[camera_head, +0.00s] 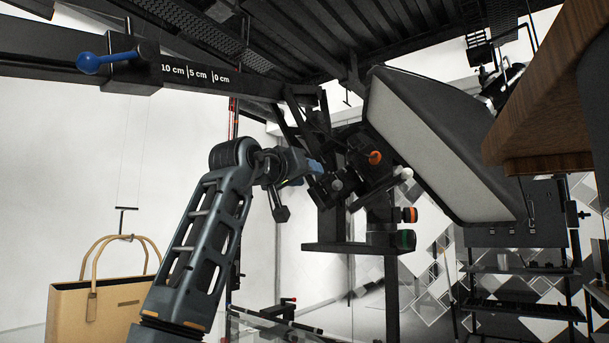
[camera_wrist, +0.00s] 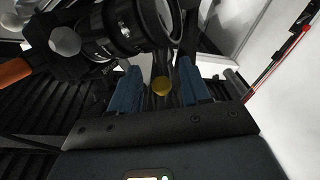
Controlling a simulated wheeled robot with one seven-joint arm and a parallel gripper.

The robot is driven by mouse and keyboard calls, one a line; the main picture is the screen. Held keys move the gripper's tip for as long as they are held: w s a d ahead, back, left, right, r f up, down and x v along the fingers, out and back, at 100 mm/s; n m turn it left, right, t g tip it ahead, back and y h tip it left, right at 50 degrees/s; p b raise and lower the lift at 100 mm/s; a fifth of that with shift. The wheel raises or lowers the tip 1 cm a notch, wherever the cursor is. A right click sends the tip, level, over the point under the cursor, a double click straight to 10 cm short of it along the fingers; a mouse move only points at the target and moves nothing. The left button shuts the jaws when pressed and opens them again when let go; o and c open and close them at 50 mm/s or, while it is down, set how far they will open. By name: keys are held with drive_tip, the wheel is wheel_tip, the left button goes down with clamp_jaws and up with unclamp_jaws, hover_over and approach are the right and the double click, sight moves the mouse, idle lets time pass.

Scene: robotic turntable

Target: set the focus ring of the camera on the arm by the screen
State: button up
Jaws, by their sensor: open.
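A dark camera rig (camera_head: 352,172) hangs at the middle of the head view, below the end of a black beam. In the wrist view, a black camera lens (camera_wrist: 118,30) with ridged rings and small white markings fills the top. My gripper (camera_head: 314,167) reaches the rig's left side. In the wrist view, my gripper (camera_wrist: 161,88) shows two blue fingers standing apart, below the lens. No finger visibly touches the lens. Which ring is the focus ring is unclear.
The black beam (camera_head: 50,64) carries a blue-knobbed slider and a centimetre scale. A large pale panel (camera_head: 440,150) stands close right of the rig. An orange knob (camera_head: 375,157) sits on the rig. A tan bag (camera_head: 95,305) is lower left; a wooden edge (camera_head: 550,95) juts in upper right.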

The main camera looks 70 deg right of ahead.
drive_tip(key=w+a, duration=0.1)
drive_tip(key=a, duration=0.6)
drive_tip(key=shift+a+f+b, duration=0.3)
drive_tip(key=shift+a+b, duration=0.05)
drive_tip(key=shift+b, duration=0.1)
